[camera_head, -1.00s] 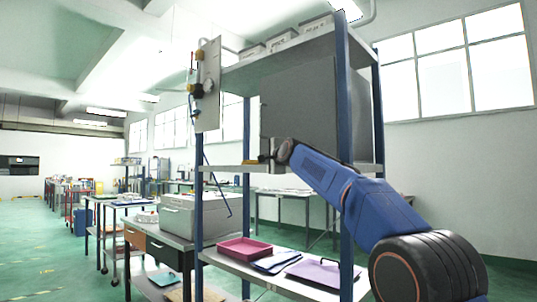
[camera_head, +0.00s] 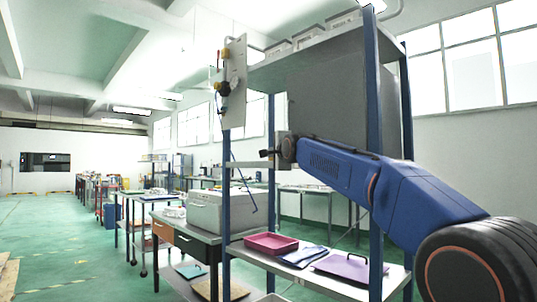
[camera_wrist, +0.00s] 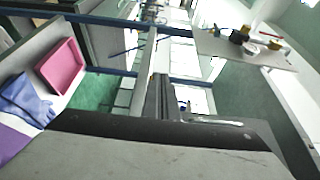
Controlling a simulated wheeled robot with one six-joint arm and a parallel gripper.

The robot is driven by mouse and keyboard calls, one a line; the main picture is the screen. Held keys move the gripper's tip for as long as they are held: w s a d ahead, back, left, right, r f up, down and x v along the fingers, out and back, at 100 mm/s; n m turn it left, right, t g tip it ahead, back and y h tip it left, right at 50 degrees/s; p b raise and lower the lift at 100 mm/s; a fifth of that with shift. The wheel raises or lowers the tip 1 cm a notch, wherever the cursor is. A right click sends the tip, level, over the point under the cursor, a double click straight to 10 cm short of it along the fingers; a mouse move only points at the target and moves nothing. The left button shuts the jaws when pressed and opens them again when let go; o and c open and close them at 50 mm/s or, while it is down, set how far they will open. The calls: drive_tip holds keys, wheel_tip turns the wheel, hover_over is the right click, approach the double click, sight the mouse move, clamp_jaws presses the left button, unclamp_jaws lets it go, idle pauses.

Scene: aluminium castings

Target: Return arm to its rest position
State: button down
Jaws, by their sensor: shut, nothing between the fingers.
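My blue arm reaches in from the right of the head view, level with the middle of a blue-posted shelf rack (camera_head: 373,130). My gripper (camera_head: 268,153) is small and dark at the arm's far end, by the rack's middle level. It is shut and empty. In the wrist view my gripper (camera_wrist: 161,98) shows as a narrow dark shape above the broad grey wrist part. Whether it touches the rack cannot be told.
A grey box (camera_head: 217,211) stands on a bench to the left. Green floor (camera_head: 70,240) is open at the left.

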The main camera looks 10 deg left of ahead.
drive_tip(key=shift+s+a, duration=0.15)
drive_tip(key=shift+s, duration=0.15)
drive_tip(key=s+d+f+n+g+h, duration=0.2)
drive_tip(key=s+d+f+n+h, duration=0.1)
drive_tip(key=s+d+f, duration=0.95)
drive_tip(key=s+d+f+n+g+h, duration=0.3)
drive_tip(key=s+d+f, duration=0.65)
drive_tip(key=d, duration=0.65)
drive_tip(key=s+d+f+n+g, duration=0.2)
drive_tip(key=s+d+f, duration=0.2)
drive_tip(key=s+f, duration=0.6)
drive_tip(key=s+d+f+n+g+h, duration=0.1)
drive_tip(key=s+d+f, duration=0.4)
drive_tip(key=s+f, duration=0.6)
drive_tip(key=s+d+f+n+g+h, duration=0.1)
drive_tip(key=s+d+f+n+g, duration=0.2)
drive_tip(key=s+f, duration=0.8)
drive_tip(key=s+d, duration=0.2)
drive_tip(key=s, duration=0.2)
drive_tip(key=shift+d+f, duration=0.2)
drive_tip(key=shift+d, duration=0.05)
drive_tip(key=shift+s, duration=0.1)
